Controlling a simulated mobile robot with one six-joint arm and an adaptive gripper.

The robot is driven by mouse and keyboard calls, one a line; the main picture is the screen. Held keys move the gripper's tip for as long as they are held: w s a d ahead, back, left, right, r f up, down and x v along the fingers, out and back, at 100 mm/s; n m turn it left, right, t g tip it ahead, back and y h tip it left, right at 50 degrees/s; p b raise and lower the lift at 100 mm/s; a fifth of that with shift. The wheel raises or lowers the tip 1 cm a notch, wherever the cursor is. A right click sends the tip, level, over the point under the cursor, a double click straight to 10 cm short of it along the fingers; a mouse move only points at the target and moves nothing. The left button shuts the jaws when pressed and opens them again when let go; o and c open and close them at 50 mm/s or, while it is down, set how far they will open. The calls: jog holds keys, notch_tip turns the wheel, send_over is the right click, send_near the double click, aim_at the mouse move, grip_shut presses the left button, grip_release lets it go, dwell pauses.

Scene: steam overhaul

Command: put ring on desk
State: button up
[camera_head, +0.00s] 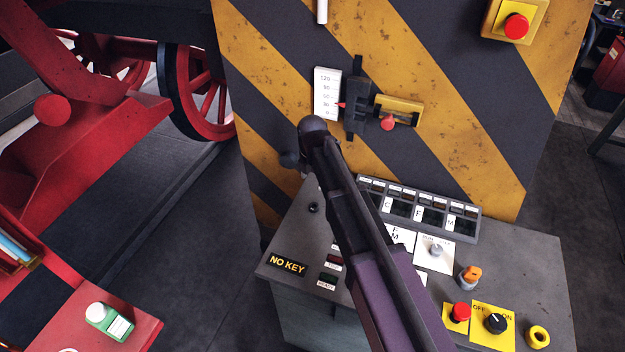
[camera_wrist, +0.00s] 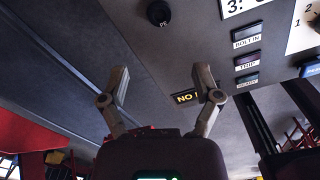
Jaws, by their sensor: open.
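A small yellow ring-shaped thing (camera_head: 538,337) with a dark centre sits at the front right corner of the grey control desk (camera_head: 555,290). I cannot tell whether it is a loose ring or a fitting of the desk. The desk also shows in the wrist view (camera_wrist: 190,40). My gripper (camera_wrist: 160,80) is open in the wrist view, its two fingers apart with nothing between them. The NO KEY label (camera_wrist: 186,97) shows beyond the fingers. In the head view my arm crosses over the desk, and I cannot make out the fingers there.
A striped pillar (camera_head: 460,90) rises behind the desk, with a red button (camera_head: 516,27). Knobs, an orange switch (camera_head: 470,276) and another red button (camera_head: 460,311) stand up from the desk. Red wheels are behind.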

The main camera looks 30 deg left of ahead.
jog(key=shift+d, duration=0.1)
dwell(0.5)
jog(key=w+d+m, duration=0.3)
jog(key=d+m, duration=1.2)
jog(key=d, duration=1)
jog(key=s+d+m, duration=0.2)
jog(key=d+m, duration=0.4)
jog(key=d, duration=0.2)
jog(key=s+d+m, duration=0.2)
jog(key=d+m, duration=0.4)
jog(key=d, duration=0.2)
jog(key=s+d+m, duration=0.3)
jog(key=d+m, duration=0.2)
jog(key=d, duration=0.3)
jog(key=shift+d+m, duration=0.15)
jog(key=shift+m, duration=0.25)
jog(key=shift+f, duration=0.1)
